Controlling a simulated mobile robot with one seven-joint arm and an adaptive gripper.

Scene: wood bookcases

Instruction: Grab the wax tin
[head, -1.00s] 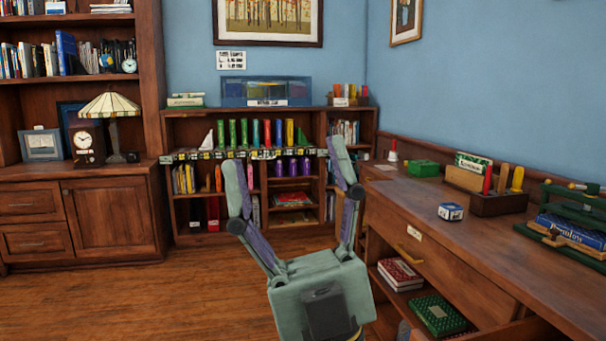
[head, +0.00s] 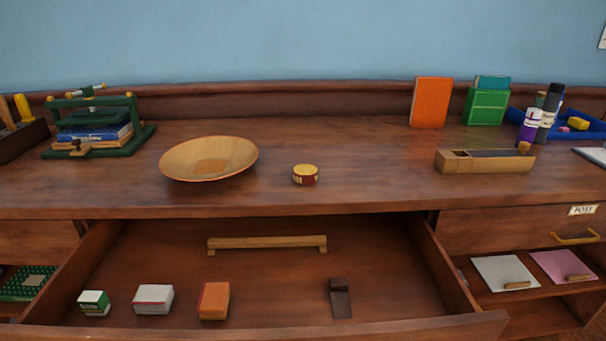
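A small round tin (head: 305,175) with a yellow lid and a dark red side stands upright on the wooden desk top, near the middle of the head view. It looks like the wax tin, though its label is too small to read. It stands alone, to the right of a wide shallow wooden bowl (head: 209,159) and apart from it. My gripper is not in the current view.
An open drawer (head: 386,286) juts out below the desk front, holding small boxes, a wooden bar and a dark block. A green book press (head: 98,128) stands left. A wooden box (head: 485,161), bottles and a blue tray stand right. The desk around the tin is clear.

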